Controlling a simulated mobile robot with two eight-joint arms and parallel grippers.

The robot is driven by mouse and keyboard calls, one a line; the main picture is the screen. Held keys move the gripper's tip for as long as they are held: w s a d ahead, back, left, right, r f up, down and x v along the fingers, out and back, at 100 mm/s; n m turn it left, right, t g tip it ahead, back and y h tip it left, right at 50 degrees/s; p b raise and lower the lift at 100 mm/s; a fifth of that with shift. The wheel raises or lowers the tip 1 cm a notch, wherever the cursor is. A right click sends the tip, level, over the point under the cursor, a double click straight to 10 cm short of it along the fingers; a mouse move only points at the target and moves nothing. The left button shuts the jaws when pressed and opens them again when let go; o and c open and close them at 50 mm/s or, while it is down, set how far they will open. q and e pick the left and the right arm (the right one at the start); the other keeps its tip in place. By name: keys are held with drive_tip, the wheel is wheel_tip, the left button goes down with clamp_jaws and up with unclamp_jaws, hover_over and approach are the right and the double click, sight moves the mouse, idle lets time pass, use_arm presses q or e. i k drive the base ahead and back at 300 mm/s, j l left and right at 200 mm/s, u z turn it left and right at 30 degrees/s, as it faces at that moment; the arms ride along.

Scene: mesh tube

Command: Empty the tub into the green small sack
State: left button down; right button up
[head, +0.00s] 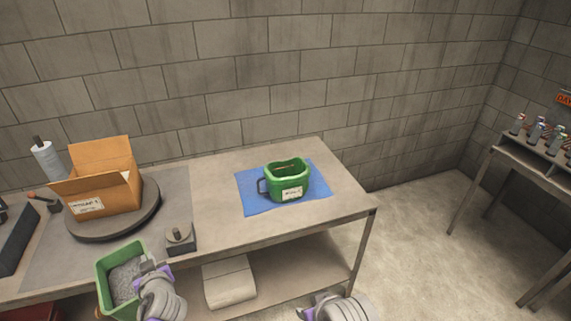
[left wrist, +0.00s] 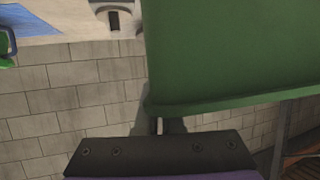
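The green tub (head: 103,272) is at the lower left in the head view, in front of the table's front edge, with grey loose grains (head: 125,279) inside. My left gripper (head: 148,268) is at its right side and looks shut on its wall. In the left wrist view the tub's green wall (left wrist: 235,55) fills the upper right, right at the fingers (left wrist: 160,125). The green small sack (head: 290,184), open at the top with a white label and a dark side loop, stands upright on the table. My right gripper (head: 310,309) is at the bottom edge, mostly cut off.
A blue mat (head: 250,203) lies under the sack on the table (head: 215,158). A cardboard box (head: 107,180) stands on a dark round plate (head: 140,222) at the left. A small grey weighted block (head: 181,240) is near the front edge. A second table stands far right.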

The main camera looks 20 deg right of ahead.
sight(287, 181)
drive_tip(key=i+z, duration=0.4)
drive_tip(key=i+j+z, duration=0.4)
drive_tip(key=i, duration=0.15)
drive_tip(key=i+j+z, duration=0.25)
drive_tip(key=i+z, duration=0.15)
